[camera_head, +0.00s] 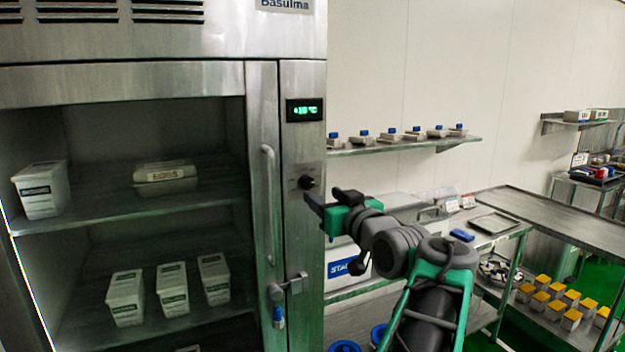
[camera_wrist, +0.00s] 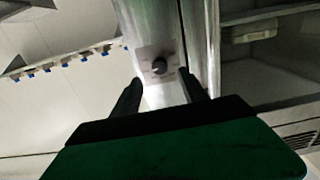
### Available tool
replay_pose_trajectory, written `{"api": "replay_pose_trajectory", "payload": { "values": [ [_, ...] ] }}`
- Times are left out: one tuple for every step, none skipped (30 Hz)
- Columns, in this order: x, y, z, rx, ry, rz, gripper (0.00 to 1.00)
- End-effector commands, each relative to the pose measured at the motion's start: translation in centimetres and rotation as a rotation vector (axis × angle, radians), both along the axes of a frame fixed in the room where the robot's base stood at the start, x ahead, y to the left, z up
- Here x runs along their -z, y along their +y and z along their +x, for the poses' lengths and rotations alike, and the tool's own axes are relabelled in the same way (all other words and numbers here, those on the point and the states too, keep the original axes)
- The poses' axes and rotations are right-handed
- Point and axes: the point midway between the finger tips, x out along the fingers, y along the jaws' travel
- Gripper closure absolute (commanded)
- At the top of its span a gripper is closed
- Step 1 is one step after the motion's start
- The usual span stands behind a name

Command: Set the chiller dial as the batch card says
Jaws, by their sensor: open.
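The chiller dial (camera_head: 307,182) is a small black knob on the steel front post of the chiller (camera_head: 303,240). In the wrist view the dial (camera_wrist: 159,67) sits on a light square plate, with a small pale mark on the knob. My gripper (camera_head: 313,202) is close to the dial in the head view. In the wrist view my gripper (camera_wrist: 158,88) is open, its two dark fingers on either side below the dial, with nothing between them. A green display (camera_head: 304,110) above the dial shows a temperature, too small to read surely. I cannot make out a batch card.
White tubs (camera_head: 172,290) stand inside the chiller. A wall shelf (camera_head: 400,146) and steel benches (camera_head: 570,222) are at right.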

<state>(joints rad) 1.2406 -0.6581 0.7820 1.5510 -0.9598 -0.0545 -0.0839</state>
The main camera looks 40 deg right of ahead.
Motion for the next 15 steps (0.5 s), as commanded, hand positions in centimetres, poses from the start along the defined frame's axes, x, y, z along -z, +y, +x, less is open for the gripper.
{"api": "replay_pose_trajectory", "payload": {
  "values": [
    [-0.4,-0.3,0.1,0.001,-0.008,-0.002,0.49],
    [-0.5,-0.4,0.4,0.000,-0.010,-0.003,0.49],
    [-0.5,-0.4,1.0,-0.003,-0.009,-0.002,0.49],
    [-0.5,-0.6,1.6,-0.003,-0.008,-0.001,0.49],
    [-0.5,-0.7,2.1,-0.004,-0.007,-0.002,0.49],
    [-0.6,-0.9,2.9,-0.003,-0.006,-0.001,0.49],
    [-0.6,-1.1,3.5,-0.003,-0.006,-0.001,0.49],
    [-0.6,-1.3,4.1,-0.003,-0.007,-0.002,0.49],
    [-0.5,-1.5,4.9,-0.002,-0.005,0.000,0.49],
    [-0.6,-1.7,5.3,-0.002,-0.005,0.000,0.49],
    [-0.5,-1.8,5.8,-0.001,-0.005,0.000,0.49],
    [-0.4,-2.0,6.3,0.000,-0.005,0.000,0.49],
    [-0.4,-2.1,6.6,0.000,-0.006,-0.002,0.49],
    [-0.4,-2.2,6.8,0.000,-0.006,-0.002,0.49],
    [-0.3,-2.3,7.0,0.002,-0.006,-0.002,0.49]
  ]
}}
